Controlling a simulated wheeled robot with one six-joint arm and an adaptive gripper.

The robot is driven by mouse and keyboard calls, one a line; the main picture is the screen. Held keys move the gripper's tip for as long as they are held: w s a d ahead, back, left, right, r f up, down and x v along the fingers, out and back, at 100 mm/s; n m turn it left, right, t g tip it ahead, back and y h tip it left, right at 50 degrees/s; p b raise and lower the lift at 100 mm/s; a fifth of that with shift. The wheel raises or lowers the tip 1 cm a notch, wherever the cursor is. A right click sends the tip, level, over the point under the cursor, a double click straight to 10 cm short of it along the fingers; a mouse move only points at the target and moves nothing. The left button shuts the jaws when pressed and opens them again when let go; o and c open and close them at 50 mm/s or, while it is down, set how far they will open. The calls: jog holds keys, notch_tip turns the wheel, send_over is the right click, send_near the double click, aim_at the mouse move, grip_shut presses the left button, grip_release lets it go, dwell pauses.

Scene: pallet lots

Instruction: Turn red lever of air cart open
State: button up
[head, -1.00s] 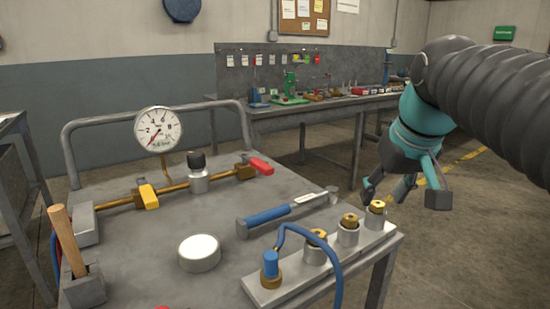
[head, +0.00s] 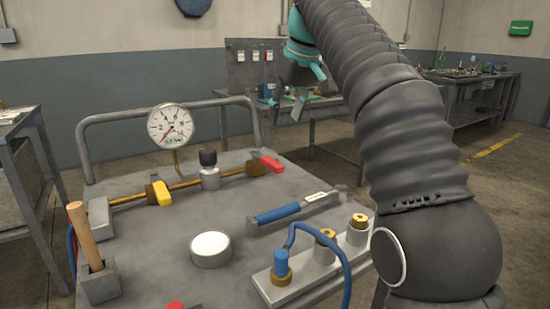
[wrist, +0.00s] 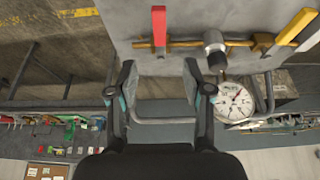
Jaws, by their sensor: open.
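The red lever (head: 270,162) sits at the right end of the brass pipe on the grey air cart (head: 165,240). In the wrist view the red lever (wrist: 159,27) stands crosswise to the pipe (wrist: 195,44). My gripper (head: 290,108) is open and empty, behind and above the cart's far side in the head view. In the wrist view the red lever lies beyond my spread fingertips (wrist: 159,72), roughly centred between them, with a visible gap. The lever's pivot is partly hidden in the head view.
A yellow lever (head: 160,192), a black-topped fitting (head: 209,170) and a pressure gauge (head: 170,127) share the pipe area. A rail (head: 100,120) rises at the cart's back. A blue-handled tool (head: 278,213), white round cap (head: 210,248) and blue hose (head: 335,255) lie nearer.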

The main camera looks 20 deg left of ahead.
aim_at(273, 162)
jog(key=b+x, duration=0.2)
jog(key=x, duration=1.1)
jog(key=shift+f, duration=0.1)
grip_shut()
jog(key=shift+w+d, duration=0.1)
jog(key=shift+d, duration=0.05)
